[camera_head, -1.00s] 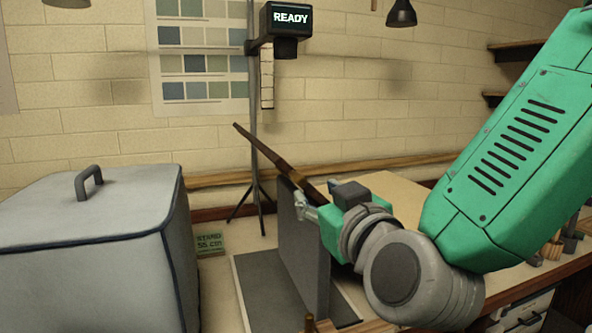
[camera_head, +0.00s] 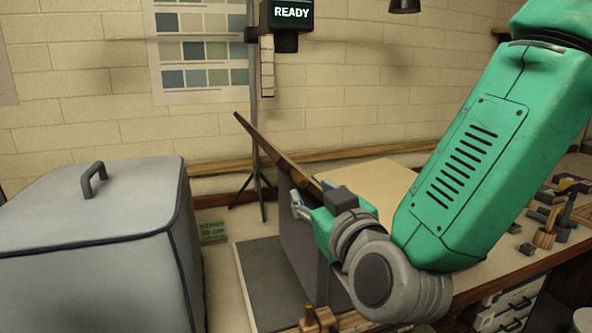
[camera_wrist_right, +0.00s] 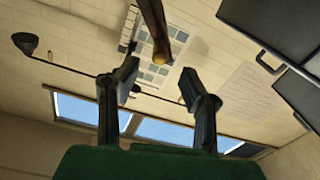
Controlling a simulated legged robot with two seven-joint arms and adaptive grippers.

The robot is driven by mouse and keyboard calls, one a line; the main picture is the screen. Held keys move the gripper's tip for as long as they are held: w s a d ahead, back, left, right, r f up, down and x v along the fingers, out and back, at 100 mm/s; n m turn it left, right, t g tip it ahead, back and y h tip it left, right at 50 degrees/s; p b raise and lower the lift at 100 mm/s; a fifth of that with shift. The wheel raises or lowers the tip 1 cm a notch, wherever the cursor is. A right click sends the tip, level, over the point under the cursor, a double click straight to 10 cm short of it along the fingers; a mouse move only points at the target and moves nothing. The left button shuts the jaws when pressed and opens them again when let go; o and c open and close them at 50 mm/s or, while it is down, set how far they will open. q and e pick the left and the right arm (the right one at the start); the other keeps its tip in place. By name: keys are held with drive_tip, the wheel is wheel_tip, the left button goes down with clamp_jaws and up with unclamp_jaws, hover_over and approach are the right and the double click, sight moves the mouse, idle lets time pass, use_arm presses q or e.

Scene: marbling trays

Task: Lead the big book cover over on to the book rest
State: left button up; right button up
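A long, thin brown piece (camera_head: 258,142) slants down to the right behind my right gripper (camera_head: 298,200). It may be the big cover seen edge-on, but I cannot tell. A grey upright panel (camera_head: 302,240) stands on a dark flat mat (camera_head: 262,275), below the gripper; whether it is the book rest is unclear. In the right wrist view the two fingers of my right gripper (camera_wrist_right: 158,88) are apart, and the brown piece (camera_wrist_right: 153,28) ends beyond and between their tips. I cannot tell whether they touch it. My left gripper is not in view.
A large grey covered box (camera_head: 95,240) with a handle fills the left. A small green sign (camera_head: 212,230) and a black tripod stand (camera_head: 262,185) are behind the mat. A pale board (camera_head: 365,180) lies behind my arm. Small tools and blocks (camera_head: 545,232) crowd the right side.

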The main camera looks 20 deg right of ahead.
sight(296, 177)
drive_tip(key=shift+w+a+p, duration=0.2)
drive_tip(key=shift+w+p, duration=0.3)
drive_tip(key=shift+w, duration=3.65)
clamp_jaws()
